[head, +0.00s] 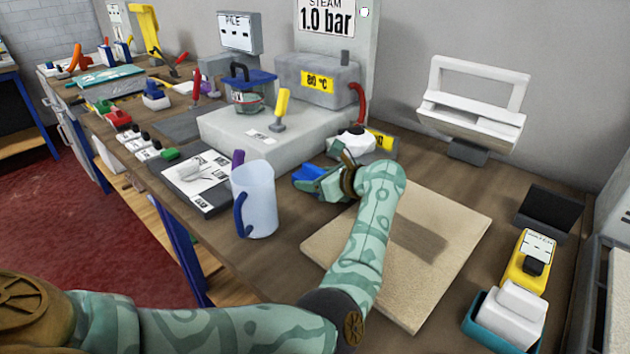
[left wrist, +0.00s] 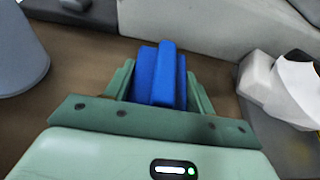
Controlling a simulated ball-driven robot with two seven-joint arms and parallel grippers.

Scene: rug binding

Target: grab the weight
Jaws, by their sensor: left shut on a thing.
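The weight appears to be the blue block (left wrist: 158,75) with a raised rib along its top, between the green fingers of my left gripper (left wrist: 160,82) in the left wrist view. My left gripper is shut on it. In the head view the blue block (head: 312,171) shows at the end of my left gripper (head: 318,180), over the brown bench top beside the grey raised slab. The gripper's wrist hides part of it. I cannot tell whether the block touches the bench. My right gripper is not in view.
A translucent jug (head: 257,200) with a blue handle stands left of the gripper. A beige rug piece (head: 455,222) lies under my left arm. A white steam iron (head: 352,143) stands close behind. A yellow device (head: 527,262) and a teal tray (head: 474,322) are at right.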

